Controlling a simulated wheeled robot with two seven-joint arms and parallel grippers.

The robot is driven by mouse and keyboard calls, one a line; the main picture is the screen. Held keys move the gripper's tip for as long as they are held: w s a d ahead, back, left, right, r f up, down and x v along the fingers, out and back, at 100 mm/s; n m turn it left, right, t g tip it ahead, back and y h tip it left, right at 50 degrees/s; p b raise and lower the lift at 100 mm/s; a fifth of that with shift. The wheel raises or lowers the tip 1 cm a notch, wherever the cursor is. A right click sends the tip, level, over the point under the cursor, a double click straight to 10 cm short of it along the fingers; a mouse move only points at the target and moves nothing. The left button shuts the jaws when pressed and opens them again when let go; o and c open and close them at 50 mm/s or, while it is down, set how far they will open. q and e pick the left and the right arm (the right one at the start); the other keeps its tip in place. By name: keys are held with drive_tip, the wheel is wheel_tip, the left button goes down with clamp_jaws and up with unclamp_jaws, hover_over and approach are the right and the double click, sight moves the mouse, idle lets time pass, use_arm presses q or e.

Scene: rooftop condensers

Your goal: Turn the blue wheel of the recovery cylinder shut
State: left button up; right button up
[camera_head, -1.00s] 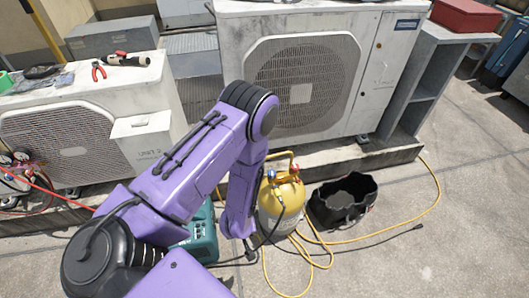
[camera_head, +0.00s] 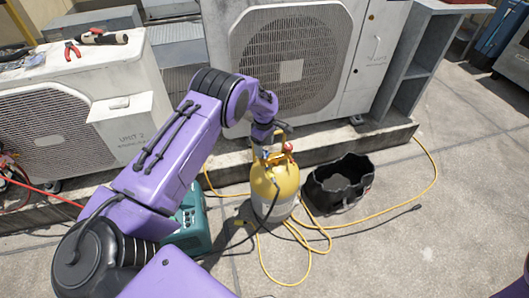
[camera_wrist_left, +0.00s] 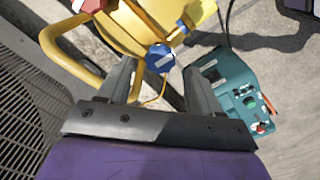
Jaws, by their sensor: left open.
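The yellow-topped recovery cylinder (camera_head: 274,185) stands upright on the ground. Its blue wheel (camera_wrist_left: 160,58) shows in the left wrist view, just beyond and between the fingertips. I cannot tell from this view whether the fingers touch it. A red wheel (camera_head: 289,147) sits on the cylinder's top, and it also shows in the wrist view (camera_wrist_left: 92,5). My left gripper (camera_wrist_left: 160,72) is open and empty. In the head view the left gripper (camera_head: 277,130) is over the cylinder's top, by its yellow handle (camera_wrist_left: 75,55), and partly hides the valves.
A black tool bag (camera_head: 340,185) stands right of the cylinder. A teal machine (camera_head: 190,228) is left of it, partly behind my arm. Yellow hoses (camera_head: 300,275) lie on the ground. A condenser unit (camera_head: 300,60) on a concrete kerb stands behind.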

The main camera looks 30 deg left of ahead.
sight(264, 155)
use_arm(q)
drive_tip(key=shift+f, duration=1.4)
drive_tip(key=c, duration=1)
drive_tip(key=shift+d, duration=0.1)
drive_tip(key=shift+c, duration=0.2)
